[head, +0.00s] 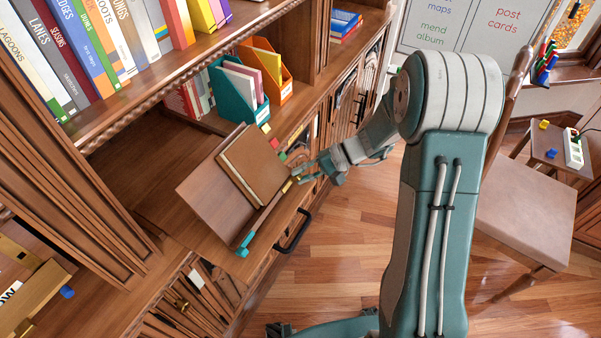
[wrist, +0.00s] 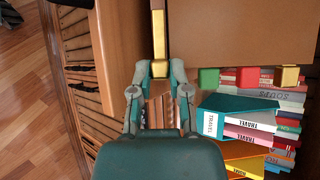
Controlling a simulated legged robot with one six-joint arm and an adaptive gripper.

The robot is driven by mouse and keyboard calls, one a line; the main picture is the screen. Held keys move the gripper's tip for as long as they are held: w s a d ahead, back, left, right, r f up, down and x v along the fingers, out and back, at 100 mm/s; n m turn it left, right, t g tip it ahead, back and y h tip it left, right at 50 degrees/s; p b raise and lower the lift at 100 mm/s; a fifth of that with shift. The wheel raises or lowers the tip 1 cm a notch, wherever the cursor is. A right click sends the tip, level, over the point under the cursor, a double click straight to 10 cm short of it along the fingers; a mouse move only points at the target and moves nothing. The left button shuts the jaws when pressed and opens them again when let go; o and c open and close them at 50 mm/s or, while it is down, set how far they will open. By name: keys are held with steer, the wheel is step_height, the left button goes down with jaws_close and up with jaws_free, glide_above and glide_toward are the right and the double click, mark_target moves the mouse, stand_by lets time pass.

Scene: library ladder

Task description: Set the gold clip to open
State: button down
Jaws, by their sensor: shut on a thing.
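The gold clip (wrist: 159,45) is a narrow gold bar along the side of a brown book (wrist: 240,28) in the wrist view. In the head view a small gold piece of the clip (head: 287,187) shows by the book's lower right corner, just in front of my fingers. The brown book (head: 254,163) lies on a tilted wooden stand (head: 205,190). My gripper (wrist: 160,70) is shut on the gold clip's near end, one finger on each side. In the head view my gripper (head: 298,178) reaches the stand's right side and partly hides the clip.
Green (wrist: 208,77), red (wrist: 247,76) and gold (wrist: 289,76) tabs line the book's near edge in the wrist view. A teal piece (head: 243,244) sits at the stand's lower end. Teal (head: 232,97) and orange file boxes stand behind. A chair (head: 525,210) stands right of my arm.

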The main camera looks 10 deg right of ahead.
steer(key=shift+d+f, duration=0.15)
steer(key=c, duration=0.6)
jaws_free()
steer(key=shift+d, duration=0.1)
steer(key=shift+w+d+r, duration=0.1)
steer(key=shift+d+r, duration=0.2)
steer(key=shift+d, duration=0.05)
steer(key=v, duration=1.1)
steer(key=shift+f, duration=0.1)
